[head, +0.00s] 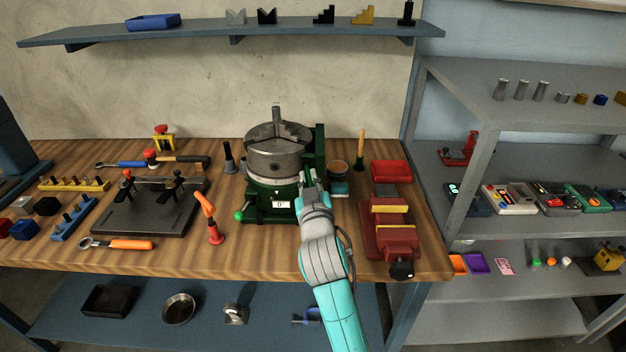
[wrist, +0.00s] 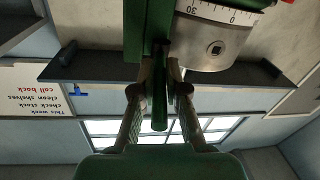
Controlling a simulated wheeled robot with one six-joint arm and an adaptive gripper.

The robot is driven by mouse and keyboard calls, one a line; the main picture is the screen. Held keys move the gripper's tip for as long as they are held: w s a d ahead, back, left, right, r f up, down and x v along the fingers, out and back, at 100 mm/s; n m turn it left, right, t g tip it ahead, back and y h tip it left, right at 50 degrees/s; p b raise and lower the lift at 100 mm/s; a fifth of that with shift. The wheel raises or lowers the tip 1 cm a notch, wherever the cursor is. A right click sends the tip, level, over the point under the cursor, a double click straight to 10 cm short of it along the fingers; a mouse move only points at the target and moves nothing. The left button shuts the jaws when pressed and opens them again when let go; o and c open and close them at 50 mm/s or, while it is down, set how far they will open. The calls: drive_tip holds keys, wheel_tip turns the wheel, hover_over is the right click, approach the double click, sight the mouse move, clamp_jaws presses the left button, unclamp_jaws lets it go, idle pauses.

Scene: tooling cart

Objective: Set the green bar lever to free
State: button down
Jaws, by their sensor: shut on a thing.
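A green rotary table (head: 262,205) stands on the wooden bench with a round grey three-jaw chuck (head: 275,155) on top. My gripper (head: 309,180) is at its right side, reaching in from the front. In the wrist view, my gripper (wrist: 163,70) is shut on a dark green bar lever (wrist: 160,112), which runs between the two fingers. The lever's root lies by the green body (wrist: 140,28), next to the graduated grey dial (wrist: 215,42). In the head view the gripper mostly hides the lever. I cannot read any free or locked mark.
A red vise (head: 390,240) stands close to the right of my arm. An orange-handled red clamp (head: 212,228) stands at left. The bench front between clamp and arm is clear.

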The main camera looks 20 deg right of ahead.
sight(304, 166)
drive_tip(key=a+m+h, duration=0.1)
drive_tip(key=h, duration=0.1)
drive_tip(key=m+g+h, duration=0.1)
drive_tip(key=h, duration=0.1)
drive_tip(key=w+a+m+g+h, duration=0.1)
drive_tip(key=m+h, duration=0.1)
drive_tip(key=shift+a, duration=0.35)
drive_tip(key=shift+w+a+m+g+h, duration=0.2)
drive_tip(key=shift+m+g+h, duration=0.4)
drive_tip(key=shift+g+h, duration=0.1)
drive_tip(key=shift+w+a+m+g+h, duration=0.2)
drive_tip(key=shift+a+m+g+h, duration=0.05)
drive_tip(key=shift+m+g+h, duration=0.4)
drive_tip(key=shift+w+a+m+g+h, duration=0.2)
drive_tip(key=shift+m+g+h, duration=0.35)
drive_tip(key=shift+h, duration=0.2)
drive_tip(key=c, duration=1.2)
unclamp_jaws()
drive_tip(key=v, duration=1.2)
